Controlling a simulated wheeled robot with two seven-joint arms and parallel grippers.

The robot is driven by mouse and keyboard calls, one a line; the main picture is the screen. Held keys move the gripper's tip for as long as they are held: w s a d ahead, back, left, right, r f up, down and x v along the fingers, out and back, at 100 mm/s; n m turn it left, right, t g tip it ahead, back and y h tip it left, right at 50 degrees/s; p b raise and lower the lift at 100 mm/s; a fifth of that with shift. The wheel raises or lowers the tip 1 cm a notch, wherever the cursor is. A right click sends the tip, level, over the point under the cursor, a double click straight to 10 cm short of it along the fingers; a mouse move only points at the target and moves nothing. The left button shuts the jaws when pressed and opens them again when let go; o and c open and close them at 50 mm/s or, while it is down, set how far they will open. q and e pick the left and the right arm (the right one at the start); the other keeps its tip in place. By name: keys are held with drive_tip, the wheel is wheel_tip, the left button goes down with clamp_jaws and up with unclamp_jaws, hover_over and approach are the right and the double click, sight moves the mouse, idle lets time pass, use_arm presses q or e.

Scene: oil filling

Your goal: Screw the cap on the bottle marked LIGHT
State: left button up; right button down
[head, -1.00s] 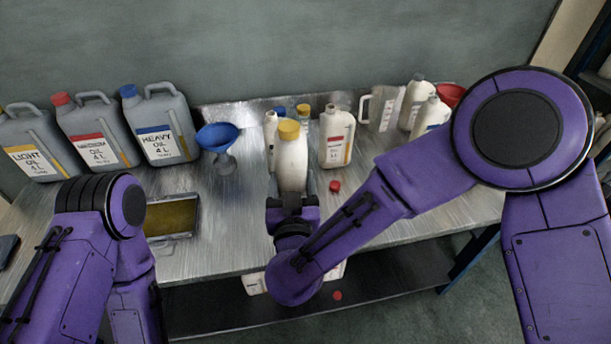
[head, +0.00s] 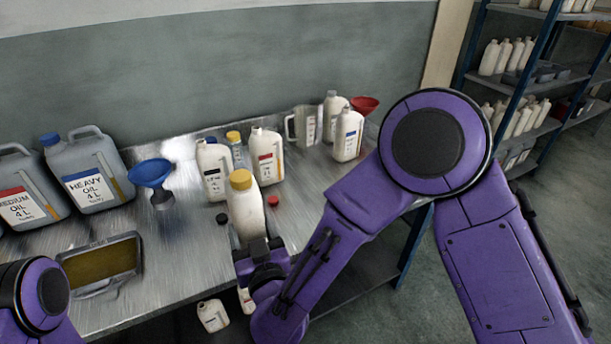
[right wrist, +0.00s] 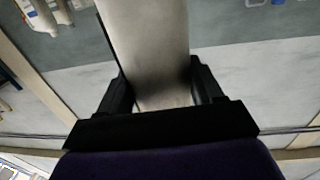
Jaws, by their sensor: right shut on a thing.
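My right gripper (head: 262,248) is shut on the lower part of a white bottle (head: 247,215) with a yellow cap (head: 241,179) on its top. The bottle stands nearly upright, leaning slightly, over the front part of the bench. Its label does not show, so I cannot read LIGHT on it. In the right wrist view the pale bottle (right wrist: 150,50) fills the space between the two black fingers (right wrist: 158,98). I cannot tell whether the cap is tight. Only a link of my left arm shows at the lower left; its gripper is out of view.
Behind stand a dark-labelled white bottle (head: 213,172), a red-labelled bottle (head: 267,158), a yellow-capped container (head: 235,150), a jug (head: 303,128) and a blue-labelled bottle (head: 347,137). A red cap (head: 273,201) and black cap (head: 221,218) lie nearby. A blue funnel (head: 151,174), canisters and tray (head: 100,265) are left.

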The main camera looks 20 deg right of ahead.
drive_tip(key=s+d+f+h+b, duration=0.1)
drive_tip(key=s+d+f+b, duration=0.1)
drive_tip(key=d+f+b, duration=0.6)
drive_tip(key=d+f, duration=0.7)
drive_tip(key=d, duration=0.1)
drive_tip(key=shift+f+m, duration=0.15)
drive_tip(key=shift+m, duration=0.15)
